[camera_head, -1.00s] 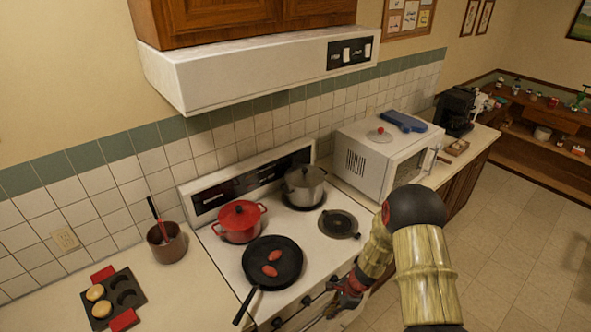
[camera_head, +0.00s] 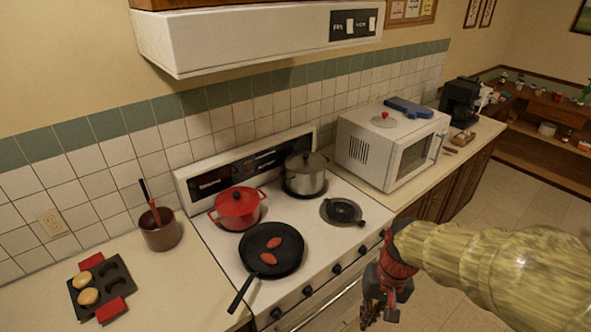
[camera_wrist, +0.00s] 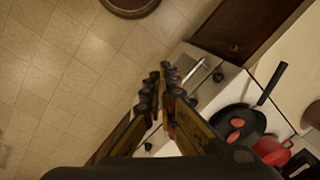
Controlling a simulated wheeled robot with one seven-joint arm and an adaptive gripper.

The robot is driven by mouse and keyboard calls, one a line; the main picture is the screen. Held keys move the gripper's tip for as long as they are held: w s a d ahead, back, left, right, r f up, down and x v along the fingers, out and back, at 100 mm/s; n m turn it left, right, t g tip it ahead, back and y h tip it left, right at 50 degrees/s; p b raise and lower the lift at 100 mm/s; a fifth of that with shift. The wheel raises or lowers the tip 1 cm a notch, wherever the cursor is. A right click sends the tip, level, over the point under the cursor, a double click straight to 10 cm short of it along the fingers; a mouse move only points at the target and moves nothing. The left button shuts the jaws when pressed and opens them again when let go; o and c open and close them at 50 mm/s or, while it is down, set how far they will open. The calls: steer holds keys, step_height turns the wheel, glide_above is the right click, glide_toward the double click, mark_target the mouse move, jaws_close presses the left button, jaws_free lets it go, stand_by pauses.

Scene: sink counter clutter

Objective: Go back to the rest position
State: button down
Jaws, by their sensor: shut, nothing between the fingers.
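My gripper (camera_head: 383,300) is in front of the stove, at the lower right of the head view, pointing down. It holds nothing. In the wrist view its fingers (camera_wrist: 167,95) are together at the tips, above the floor and the stove's front edge. The stove (camera_head: 310,268) stands to its left. My gripper is apart from the stove top and the pans.
The black frying pan (camera_head: 271,249) with two red pieces, a red pot (camera_head: 238,208) and a steel pot (camera_head: 305,175) stand on the stove. A microwave (camera_head: 386,150) is on the right counter. A muffin tin (camera_head: 101,287) and brown pot (camera_head: 160,230) are at left. Floor (camera_head: 470,190) is open at right.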

steer(key=s+d+r+n+t+h+b, duration=0.1)
steer(key=s+r+t+b, duration=0.3)
steer(key=s+b, duration=0.4)
steer(key=shift+d+r+n+t+b, duration=0.4)
steer(key=shift+d+t+b, duration=0.2)
steer(key=shift+t+b, duration=0.3)
steer(key=c, duration=2.6)
jaws_free()
